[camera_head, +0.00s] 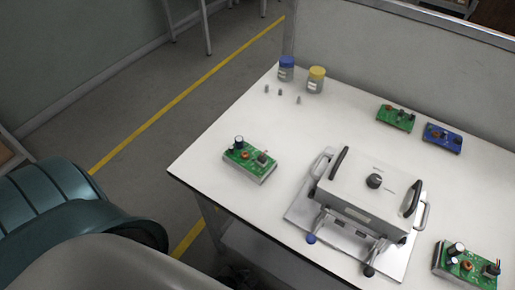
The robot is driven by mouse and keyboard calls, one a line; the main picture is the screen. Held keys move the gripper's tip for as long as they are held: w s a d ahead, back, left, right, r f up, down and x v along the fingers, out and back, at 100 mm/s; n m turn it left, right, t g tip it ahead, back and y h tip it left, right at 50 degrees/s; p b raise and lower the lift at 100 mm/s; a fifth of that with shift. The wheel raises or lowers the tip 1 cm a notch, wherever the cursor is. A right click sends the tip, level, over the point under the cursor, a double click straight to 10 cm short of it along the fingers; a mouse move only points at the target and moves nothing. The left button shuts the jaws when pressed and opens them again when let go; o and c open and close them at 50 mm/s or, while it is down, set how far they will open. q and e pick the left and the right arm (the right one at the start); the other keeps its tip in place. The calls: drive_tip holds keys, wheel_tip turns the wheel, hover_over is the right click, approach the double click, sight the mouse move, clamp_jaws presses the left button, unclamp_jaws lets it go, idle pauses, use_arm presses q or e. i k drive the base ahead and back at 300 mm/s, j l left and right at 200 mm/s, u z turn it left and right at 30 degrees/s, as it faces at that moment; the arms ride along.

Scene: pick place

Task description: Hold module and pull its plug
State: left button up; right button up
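A green circuit module (249,160) with a dark blue cylinder and small parts lies near the table's left edge. Another green module (455,270) lies at the front right, with thin coloured wires (498,258) at its right end. A flat green board (396,118) and a blue board (442,138) lie at the back right. I cannot tell which part is a plug. My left arm fills the lower left. A small dark shape below the table's front edge may be my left gripper (236,275); its fingers are unclear. My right gripper is out of view.
A grey box device (352,190) with a black knob and handles stands on a plate mid-table. Two jars, blue-lidded (286,68) and yellow-lidded (316,80), stand at the back left near several small pieces. A panel (400,55) borders the back. The table's middle back is clear.

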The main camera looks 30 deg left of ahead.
sight(241, 156)
drive_tip(key=u, duration=1.1)
drive_tip(key=k+j+z, duration=0.2)
drive_tip(key=j, duration=0.15)
drive_tip(key=i, duration=0.1)
